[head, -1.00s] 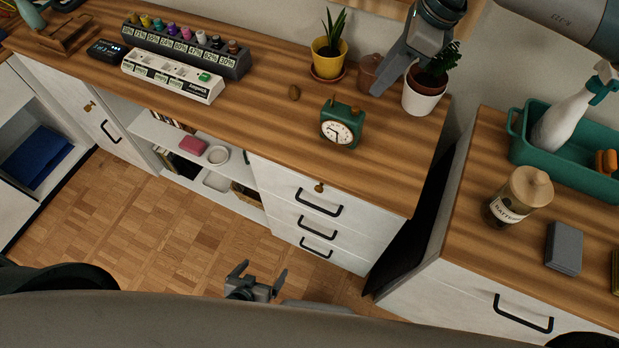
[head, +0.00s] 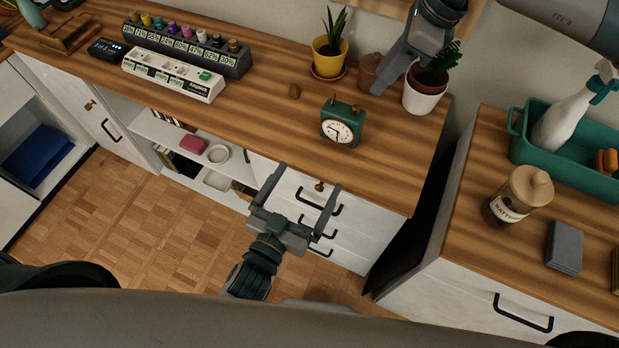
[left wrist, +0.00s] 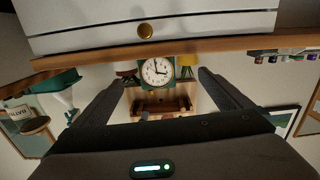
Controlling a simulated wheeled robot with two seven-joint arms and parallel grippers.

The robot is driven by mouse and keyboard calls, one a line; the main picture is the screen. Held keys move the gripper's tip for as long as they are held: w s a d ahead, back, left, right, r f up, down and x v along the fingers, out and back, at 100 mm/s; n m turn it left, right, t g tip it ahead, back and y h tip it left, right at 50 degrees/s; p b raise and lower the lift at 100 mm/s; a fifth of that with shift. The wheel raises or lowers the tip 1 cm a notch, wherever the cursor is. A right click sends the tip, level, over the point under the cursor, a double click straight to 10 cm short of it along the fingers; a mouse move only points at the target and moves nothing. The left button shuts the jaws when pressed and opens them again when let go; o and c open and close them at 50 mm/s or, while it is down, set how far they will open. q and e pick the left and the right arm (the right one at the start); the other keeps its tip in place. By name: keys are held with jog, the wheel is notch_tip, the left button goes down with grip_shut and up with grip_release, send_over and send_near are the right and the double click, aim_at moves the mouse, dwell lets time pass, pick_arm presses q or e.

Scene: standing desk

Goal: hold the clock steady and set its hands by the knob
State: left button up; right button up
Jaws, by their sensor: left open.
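The green clock (head: 343,123) stands upright on the wooden desk (head: 270,115), near its front edge. Its round white face with dark hands is turned towards me. It also shows between my left fingers in the left wrist view (left wrist: 157,71), some way beyond them. I cannot make out the setting knob. My left gripper (head: 310,178) is open and empty, in front of the drawers and below the desk edge, apart from the clock. My right gripper (head: 392,82) is above the desk, behind and right of the clock, beside a potted plant; its finger gap is unclear.
A white-potted plant (head: 422,95) and a yellow pot (head: 328,58) stand behind the clock. A white labelled strip (head: 172,75) is further left. Drawers with black handles (head: 320,203) are under the desk edge.

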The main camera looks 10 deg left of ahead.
aim_at(338, 130)
pick_arm(q)
jog(key=r, duration=0.1)
jog(key=d+r, duration=0.1)
jog(key=r, duration=0.1)
jog(key=shift+s+m, duration=0.2)
jog(key=shift+m, duration=0.1)
jog(key=shift+w, duration=0.1)
jog(key=x, duration=1.7)
jog(key=shift+w+d+r, duration=0.1)
jog(key=shift+r, duration=0.05)
jog(key=shift+c, duration=0.6)
